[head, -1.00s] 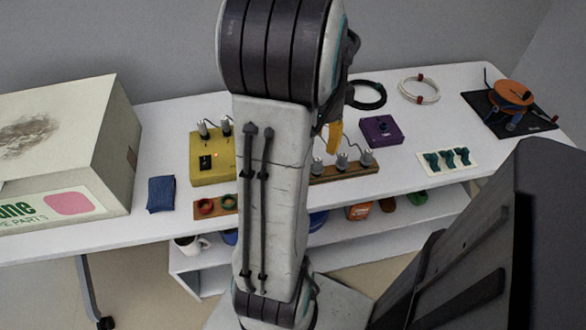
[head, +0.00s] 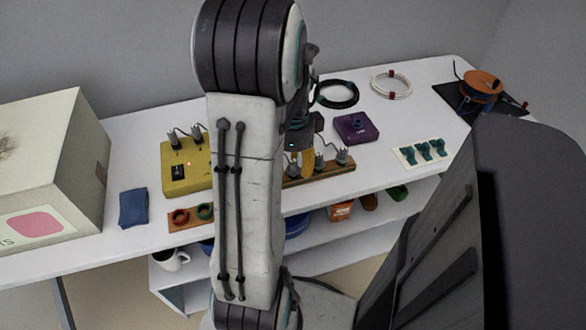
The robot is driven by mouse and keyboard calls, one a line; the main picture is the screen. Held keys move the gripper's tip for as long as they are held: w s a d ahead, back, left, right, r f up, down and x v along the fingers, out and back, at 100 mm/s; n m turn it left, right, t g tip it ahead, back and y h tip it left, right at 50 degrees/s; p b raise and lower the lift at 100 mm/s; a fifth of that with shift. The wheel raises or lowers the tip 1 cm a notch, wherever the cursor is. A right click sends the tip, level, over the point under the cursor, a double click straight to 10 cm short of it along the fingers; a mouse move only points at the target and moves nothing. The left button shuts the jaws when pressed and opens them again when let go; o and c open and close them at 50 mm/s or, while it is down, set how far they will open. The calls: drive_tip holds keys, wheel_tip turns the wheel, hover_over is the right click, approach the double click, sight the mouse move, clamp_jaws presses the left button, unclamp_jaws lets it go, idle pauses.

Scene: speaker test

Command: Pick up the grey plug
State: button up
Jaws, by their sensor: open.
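Several similar grey plugs with cables are in view. Some stand on a wooden strip (head: 330,173), including a middle plug (head: 319,161) and a right plug (head: 342,156). Two more, a left one (head: 173,139) and a right one (head: 196,132), stand on a yellow box (head: 183,180). My gripper (head: 307,163), with yellow fingers, is open and low at the wooden strip, just left of the middle plug. My arm hides the strip's left part, and I cannot tell whether a plug is between the fingers.
A purple box (head: 348,133), black cable coil (head: 338,95) and white coil (head: 391,85) lie behind and right. A white card with teal pieces (head: 408,157) is at right. A blue cloth (head: 133,208) and large carton (head: 75,150) are at left.

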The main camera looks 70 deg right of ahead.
drive_tip(key=shift+f, duration=0.1)
clamp_jaws()
idle(0.5)
